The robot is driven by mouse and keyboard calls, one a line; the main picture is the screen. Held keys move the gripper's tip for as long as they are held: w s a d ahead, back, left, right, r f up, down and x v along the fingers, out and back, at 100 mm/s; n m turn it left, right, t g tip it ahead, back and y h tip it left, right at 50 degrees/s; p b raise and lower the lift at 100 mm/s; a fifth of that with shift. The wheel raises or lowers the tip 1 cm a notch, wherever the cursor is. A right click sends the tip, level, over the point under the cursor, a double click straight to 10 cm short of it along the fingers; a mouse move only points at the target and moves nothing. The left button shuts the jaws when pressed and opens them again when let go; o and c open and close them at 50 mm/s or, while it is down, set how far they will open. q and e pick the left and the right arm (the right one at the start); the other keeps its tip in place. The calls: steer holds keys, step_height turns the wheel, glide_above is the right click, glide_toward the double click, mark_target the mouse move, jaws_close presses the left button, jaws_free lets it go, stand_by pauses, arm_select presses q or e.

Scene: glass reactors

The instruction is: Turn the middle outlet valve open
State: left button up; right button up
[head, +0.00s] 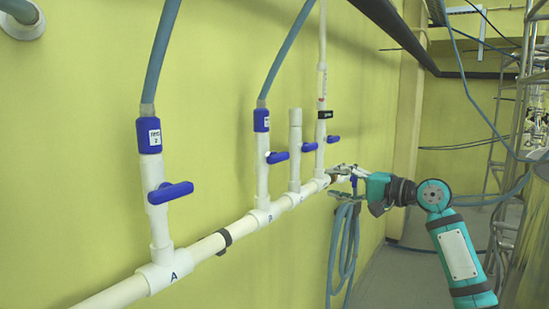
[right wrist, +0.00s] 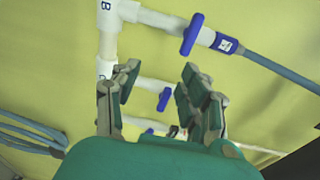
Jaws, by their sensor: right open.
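A white pipe (head: 210,248) on the wall carries upright branches with blue valve handles. The nearest handle (head: 172,192) is on branch A. The handle on branch B (head: 277,157) also shows at the top of the right wrist view (right wrist: 193,35). The handle on the short, hoseless branch C (head: 309,147) shows between my fingers in the right wrist view (right wrist: 165,99). A farther handle (head: 333,139) is beyond it. Which one counts as the middle outlet is unclear. My right gripper (head: 340,172) is open and empty, with no visible contact. My left gripper is out of view.
A coiled blue hose (head: 345,245) hangs on the wall below my right gripper. Blue hoses rise from branch A (head: 160,55) and branch B (head: 283,50). Metal scaffolding (head: 510,130) stands at the right.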

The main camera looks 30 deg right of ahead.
mark_target(282, 157)
step_height(282, 157, up, 5)
steer(key=s+a+y, duration=0.1)
steer(key=s+a, duration=0.1)
steer(key=shift+n, duration=0.3)
steer(key=p+x, duration=0.8)
steer(key=x, duration=0.7)
steer(key=shift+w+a+r+p, duration=0.1)
steer(key=shift+w+a+p, duration=0.05)
steer(key=shift+w+p, duration=0.2)
steer(key=shift+w+a, duration=0.3)
steer(key=shift+w, duration=0.25)
jaws_close()
